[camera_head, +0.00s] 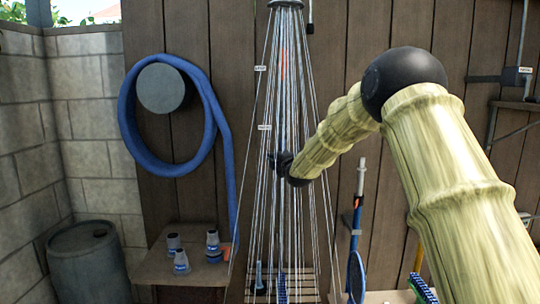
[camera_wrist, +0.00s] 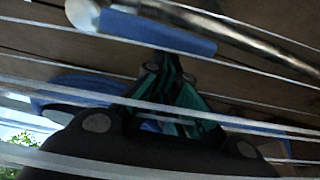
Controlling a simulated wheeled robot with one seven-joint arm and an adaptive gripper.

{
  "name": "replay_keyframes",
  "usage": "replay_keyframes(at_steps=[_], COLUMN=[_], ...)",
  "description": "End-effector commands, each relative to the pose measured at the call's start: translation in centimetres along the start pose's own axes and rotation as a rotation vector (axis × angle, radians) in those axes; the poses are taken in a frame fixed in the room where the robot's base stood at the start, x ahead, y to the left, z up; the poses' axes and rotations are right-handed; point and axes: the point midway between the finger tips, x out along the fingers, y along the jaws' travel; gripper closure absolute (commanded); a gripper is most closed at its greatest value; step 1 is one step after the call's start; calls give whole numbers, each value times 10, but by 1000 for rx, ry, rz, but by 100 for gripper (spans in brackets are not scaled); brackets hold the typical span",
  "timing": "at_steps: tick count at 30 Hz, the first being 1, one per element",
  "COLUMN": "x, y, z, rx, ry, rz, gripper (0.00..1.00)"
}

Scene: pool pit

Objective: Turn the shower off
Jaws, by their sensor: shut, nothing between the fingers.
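The shower head (camera_head: 286,4) is at the top centre of the head view. Many thin white water streams (camera_head: 262,200) fan down from it, so the shower is running. My gripper (camera_head: 276,160) is among the streams at mid-height, in front of the plank wall. In the wrist view my gripper (camera_wrist: 168,70) is shut and empty, with streams crossing in front of it. Just beyond its tips are a metal pipe (camera_wrist: 225,33), a blue part (camera_wrist: 160,30) and a round metal end (camera_wrist: 83,13). I cannot tell whether the fingers touch them. A red mark (camera_head: 284,65) shows behind the streams.
A blue hose (camera_head: 128,125) hangs on a round wall holder (camera_head: 163,88) at left. Below is a wooden table (camera_head: 160,268) with several small blue-grey fittings. A grey barrel (camera_head: 88,262) stands in the corner. A blue-handled net (camera_head: 356,270) and brushes stand at lower right.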

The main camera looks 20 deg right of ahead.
Motion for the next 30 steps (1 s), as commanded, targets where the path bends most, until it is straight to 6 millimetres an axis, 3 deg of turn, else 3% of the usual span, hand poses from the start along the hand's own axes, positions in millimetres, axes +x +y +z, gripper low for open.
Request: replay_keyframes(at_steps=[17,30], x=[-1,-8], y=[-2,-9], z=[3,24], rx=[-28,-306], ry=[0,-2], rz=[-8,-104], gripper=[100,100])
